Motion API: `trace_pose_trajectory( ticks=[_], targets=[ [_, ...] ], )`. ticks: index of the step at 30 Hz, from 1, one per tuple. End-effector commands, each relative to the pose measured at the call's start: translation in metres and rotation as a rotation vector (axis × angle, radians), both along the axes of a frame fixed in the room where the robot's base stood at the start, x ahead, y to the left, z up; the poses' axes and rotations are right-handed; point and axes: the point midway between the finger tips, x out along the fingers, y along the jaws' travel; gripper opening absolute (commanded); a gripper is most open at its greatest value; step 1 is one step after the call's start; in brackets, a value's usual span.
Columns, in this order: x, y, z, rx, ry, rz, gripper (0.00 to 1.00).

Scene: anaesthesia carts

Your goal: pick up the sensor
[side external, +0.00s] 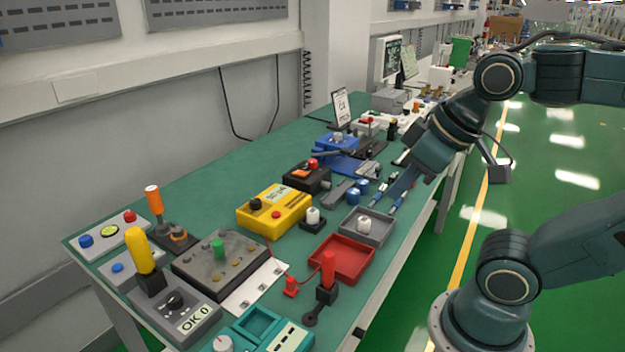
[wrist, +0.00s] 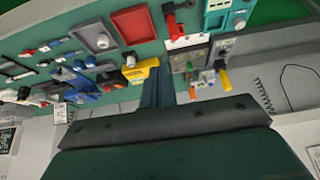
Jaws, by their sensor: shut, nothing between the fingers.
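I cannot tell which of the many small parts on the green bench (side external: 215,178) is the sensor. My gripper (side external: 403,183) points down over the bench's right edge in the side view, near small blue and grey parts. In the wrist view its narrow teal fingers (wrist: 158,82) are together and hold nothing. A small white-topped part (side external: 365,224) sits in a grey tray (side external: 381,236). A similar white-topped part (side external: 313,216) stands left of it, beside the yellow box (side external: 275,209). The yellow box also shows near the fingertips in the wrist view (wrist: 140,72).
A red tray (side external: 342,257), a grey button panel (side external: 219,262) and a teal box (side external: 262,333) fill the near bench. An upright orange handle (side external: 154,199) and yellow handle (side external: 139,251) stand at left. The bench's back left strip is clear. A wall runs behind.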

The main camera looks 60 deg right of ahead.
Motion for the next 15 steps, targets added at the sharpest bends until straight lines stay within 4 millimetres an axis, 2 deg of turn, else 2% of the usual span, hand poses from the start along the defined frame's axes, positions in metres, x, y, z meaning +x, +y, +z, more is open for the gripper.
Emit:
trace_pose_trajectory(
  ticks=[8,15],
  targets=[
    [0.0000,0.0000,0.0000,0.000,0.000,0.000,0.00],
    [0.0000,0.0000,0.0000,0.000,0.000,0.000,0.41]
  ],
)
